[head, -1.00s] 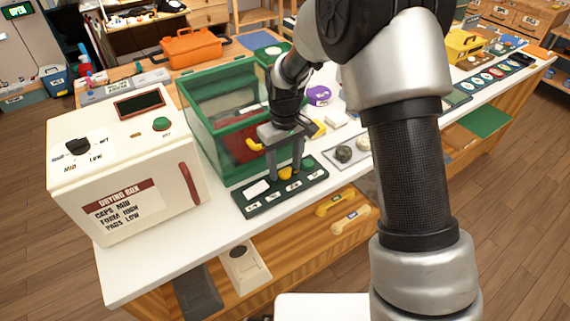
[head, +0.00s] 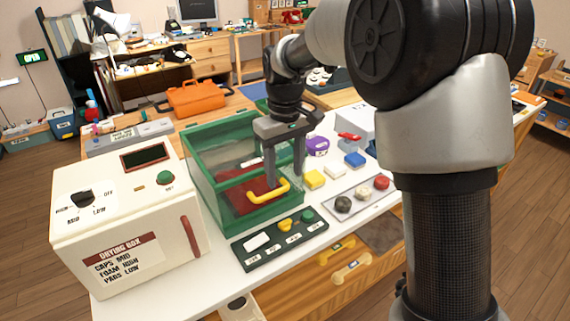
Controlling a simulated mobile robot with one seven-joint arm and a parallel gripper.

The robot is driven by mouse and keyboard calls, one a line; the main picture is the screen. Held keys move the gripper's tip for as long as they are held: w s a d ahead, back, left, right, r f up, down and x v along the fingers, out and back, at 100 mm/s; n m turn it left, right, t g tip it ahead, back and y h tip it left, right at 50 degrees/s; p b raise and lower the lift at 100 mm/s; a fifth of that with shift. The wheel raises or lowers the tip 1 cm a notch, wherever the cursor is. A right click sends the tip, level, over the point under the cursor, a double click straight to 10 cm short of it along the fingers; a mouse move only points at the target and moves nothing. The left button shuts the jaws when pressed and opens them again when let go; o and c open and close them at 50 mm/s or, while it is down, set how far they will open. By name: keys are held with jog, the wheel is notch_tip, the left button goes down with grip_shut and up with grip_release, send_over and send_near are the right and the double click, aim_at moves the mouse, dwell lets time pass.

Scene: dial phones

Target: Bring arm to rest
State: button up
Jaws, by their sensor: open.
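My gripper (head: 285,180) is open and points down in the head view. It hangs in front of the green-framed clear box (head: 222,158), close to its yellow handle (head: 268,191). Nothing shows between its fingers. Whether a finger touches the handle, I cannot tell. Below it lies a dark green labelled tray (head: 259,259) holding a white piece (head: 257,241), a yellow piece (head: 285,225) and a green piece (head: 307,215). My arm comes in from the right and covers much of that side.
A white drying box (head: 125,215) stands at the left on the white counter. To the right are a tray with dark, white and red round pieces (head: 362,193), sponge-like blocks (head: 335,172) and a purple object (head: 317,146). An orange case (head: 197,98) sits behind.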

jog(key=shift+r, duration=0.5)
jog(key=s+d+r+m+t+p, duration=0.25)
jog(key=s+d+r, duration=0.25)
jog(key=r, duration=0.5)
jog(key=s+d+r+m+t+p, duration=0.1)
jog(key=s+d+r+m+p, duration=0.1)
jog(key=s, duration=0.7)
jog(key=s+d+r+m+t+p, duration=0.2)
jog(key=s+d+r+p, duration=0.3)
jog(key=s, duration=0.5)
jog(key=d+r, duration=0.2)
jog(key=d, duration=0.1)
jog(key=shift+r+p, duration=0.15)
jog(key=shift+p, duration=0.15)
jog(key=shift+d+m, duration=0.1)
jog(key=shift+m, duration=0.15)
jog(key=shift+c, duration=0.3)
